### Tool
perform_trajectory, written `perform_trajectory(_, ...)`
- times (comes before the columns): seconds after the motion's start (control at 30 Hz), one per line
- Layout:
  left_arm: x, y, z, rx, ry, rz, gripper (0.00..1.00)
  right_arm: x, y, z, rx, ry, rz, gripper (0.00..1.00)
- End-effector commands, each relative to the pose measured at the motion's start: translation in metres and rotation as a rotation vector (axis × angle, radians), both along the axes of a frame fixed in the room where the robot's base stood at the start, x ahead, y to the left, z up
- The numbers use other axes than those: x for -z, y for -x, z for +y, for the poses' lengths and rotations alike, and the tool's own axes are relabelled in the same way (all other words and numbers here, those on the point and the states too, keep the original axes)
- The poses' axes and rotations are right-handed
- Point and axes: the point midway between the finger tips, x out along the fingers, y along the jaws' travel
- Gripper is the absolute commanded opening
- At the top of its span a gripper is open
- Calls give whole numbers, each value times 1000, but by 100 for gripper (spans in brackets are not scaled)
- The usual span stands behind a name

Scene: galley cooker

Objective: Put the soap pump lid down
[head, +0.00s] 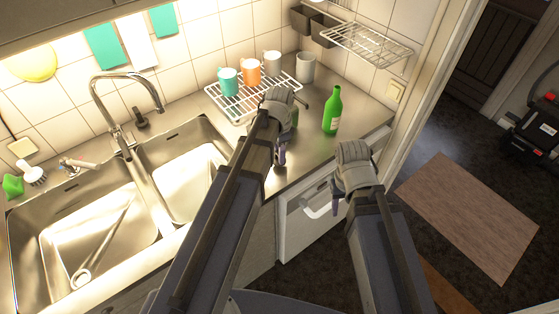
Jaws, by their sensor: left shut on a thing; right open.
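My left gripper (280,157) is shut over the counter, in front of the wire rack. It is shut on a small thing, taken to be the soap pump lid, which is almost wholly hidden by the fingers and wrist. A green thing (294,118) shows partly behind my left wrist; I cannot tell what it is. My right gripper (337,207) is open and empty, in front of the white cabinet front. A green bottle (331,112) stands upright on the counter, to the right of my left gripper.
The steel counter (355,92) has bare room around the green bottle. A wire rack (228,106) holds a teal mug (228,82), an orange mug (251,72) and a pale mug (272,63). A grey mug (306,67) stands beside it. The double sink (150,212) with tap (118,125) lies left.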

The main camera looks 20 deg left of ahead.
Motion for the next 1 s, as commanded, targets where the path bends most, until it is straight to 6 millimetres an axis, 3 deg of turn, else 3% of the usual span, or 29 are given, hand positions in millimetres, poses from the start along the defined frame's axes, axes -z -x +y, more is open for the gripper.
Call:
perform_trajectory(0.03, 13, 0, 0, 0, 0, 0, 0, 13, 0, 0, 0, 0, 0, 50)
perform_trajectory(0.1, 19, 0, 0, 0, 0, 0, 0, 19, 0, 0, 0, 0, 0, 50)
perform_trajectory(0.53, 22, 0, 0, 0, 0, 0, 0, 22, 0, 0, 0, 0, 0, 50)
perform_trajectory(0.57, 21, 0, 0, 0, 0, 0, 34, 21, 0, 0, 0, 0, 0, 50)
perform_trajectory(0.6, 20, 0, 0, 0, 0, 0, 38, 20, 0, 0, 0, 0, 0, 50)
perform_trajectory(0.8, 20, 0, 0, 0, 0, 0, 61, 20, 0, 0, 0, 0, 0, 50)
perform_trajectory(1.0, 20, 0, 0, 0, 0, 0, 61, 20, 0, 0, 0, 0, 0, 50)
